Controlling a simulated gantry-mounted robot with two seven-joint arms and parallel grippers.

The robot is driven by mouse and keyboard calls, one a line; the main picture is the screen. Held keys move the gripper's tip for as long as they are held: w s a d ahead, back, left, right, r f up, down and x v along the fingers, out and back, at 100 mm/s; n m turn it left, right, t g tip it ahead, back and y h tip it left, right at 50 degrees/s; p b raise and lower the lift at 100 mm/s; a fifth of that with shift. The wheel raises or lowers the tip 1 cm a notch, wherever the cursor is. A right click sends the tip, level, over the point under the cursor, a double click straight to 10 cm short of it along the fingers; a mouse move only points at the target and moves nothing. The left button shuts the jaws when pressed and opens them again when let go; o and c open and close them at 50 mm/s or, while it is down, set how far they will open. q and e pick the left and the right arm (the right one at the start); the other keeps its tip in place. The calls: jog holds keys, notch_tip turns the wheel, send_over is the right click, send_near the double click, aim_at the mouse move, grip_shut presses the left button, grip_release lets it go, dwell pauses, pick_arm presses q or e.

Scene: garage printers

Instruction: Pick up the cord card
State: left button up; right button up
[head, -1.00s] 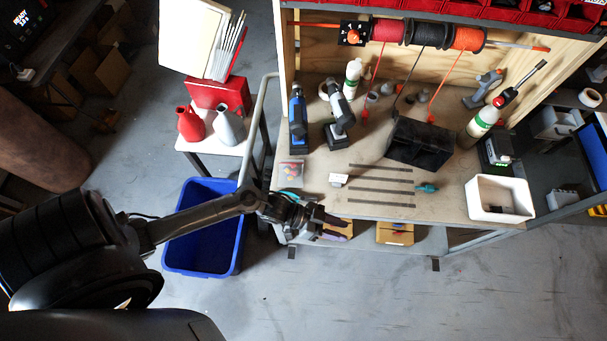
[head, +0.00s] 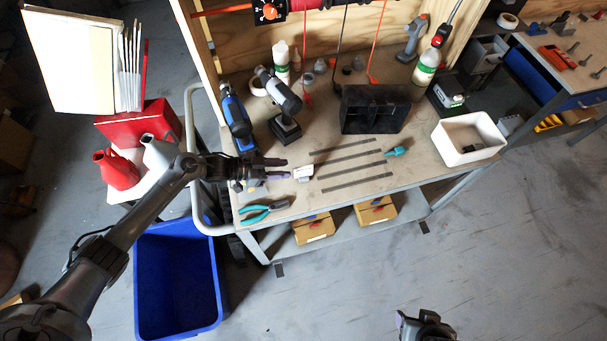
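A small white piece (head: 303,173) lies on the workbench top left of several dark strips; it may be the cord card, but it is too small to be sure. My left gripper (head: 286,169) is over the bench's left part, fingers pointing right. Its two fingers are apart with a gap between them, and the white piece is just beyond the tips. I cannot tell whether they touch it. The gripper body covers the bench area behind it. Part of my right gripper (head: 425,325) shows at the bottom edge, away from the bench; its fingers are not clear.
Teal pliers (head: 264,211) lie at the bench's front left. Dark strips (head: 346,158) and a teal tool (head: 397,151) lie right of the white piece. Drills (head: 282,100), a black bin (head: 372,110) and a white box (head: 468,138) stand around. A blue tub (head: 178,280) is below.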

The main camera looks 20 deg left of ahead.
aim_at(304, 173)
pick_arm(q)
jog(key=shift+w+x, duration=0.15)
jog(key=shift+x, duration=1.3)
jog(key=shift+w+x, duration=0.15)
jog(key=shift+x, duration=1.25)
jog(key=shift+a, duration=0.2)
grip_shut()
